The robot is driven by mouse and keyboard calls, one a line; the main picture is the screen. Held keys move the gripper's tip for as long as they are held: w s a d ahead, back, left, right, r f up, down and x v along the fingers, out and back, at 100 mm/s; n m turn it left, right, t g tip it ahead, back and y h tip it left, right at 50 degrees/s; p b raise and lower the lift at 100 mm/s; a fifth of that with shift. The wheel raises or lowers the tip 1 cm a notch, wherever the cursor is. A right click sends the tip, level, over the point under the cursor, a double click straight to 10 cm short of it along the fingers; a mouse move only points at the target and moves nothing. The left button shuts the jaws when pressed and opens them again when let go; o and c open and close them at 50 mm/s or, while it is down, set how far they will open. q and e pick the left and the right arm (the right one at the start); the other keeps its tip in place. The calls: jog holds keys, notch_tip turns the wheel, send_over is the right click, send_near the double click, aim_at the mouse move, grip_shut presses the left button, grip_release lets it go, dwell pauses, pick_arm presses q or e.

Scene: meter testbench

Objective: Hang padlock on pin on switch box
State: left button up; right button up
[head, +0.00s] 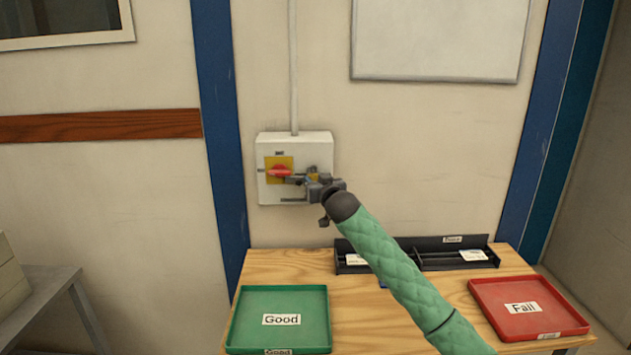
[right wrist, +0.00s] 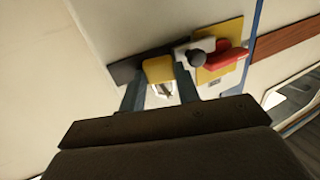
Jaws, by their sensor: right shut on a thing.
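The switch box (head: 267,142) is a pale box on the wall with a yellow plate (head: 271,161) and a red handle (head: 279,172). In the right wrist view the red handle (right wrist: 228,56) lies beside a dark round knob (right wrist: 197,57), perhaps the end of the pin. My right gripper (head: 309,181) is in front of the box's right half. In the wrist view my right gripper (right wrist: 160,88) is shut on the yellow padlock (right wrist: 158,69), close to the knob. Whether the padlock touches the pin cannot be told. My left gripper is out of view.
Below the box is a wooden table (head: 400,325) with a green tray (head: 247,305) marked Good, a red tray (head: 490,312) marked Fail and a black organizer (head: 425,245) at the back. A conduit (head: 293,70) runs up the wall.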

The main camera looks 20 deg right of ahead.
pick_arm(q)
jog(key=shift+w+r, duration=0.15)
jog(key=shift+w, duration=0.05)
pick_arm(e)
jog(key=shift+f, duration=0.1)
jog(key=o, duration=1.1)
jog(key=shift+a, duration=0.1)
jog(key=shift+c, duration=0.2)
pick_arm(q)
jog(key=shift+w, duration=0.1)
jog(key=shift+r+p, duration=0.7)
pick_arm(e)
jog(key=shift+s+a, duration=0.4)
jog(key=shift+s, duration=1)
jog(key=shift+s+a, duration=0.35)
jog(key=shift+s, duration=1.1)
jog(key=shift+s+a, duration=0.4)
jog(key=shift+s, duration=1)
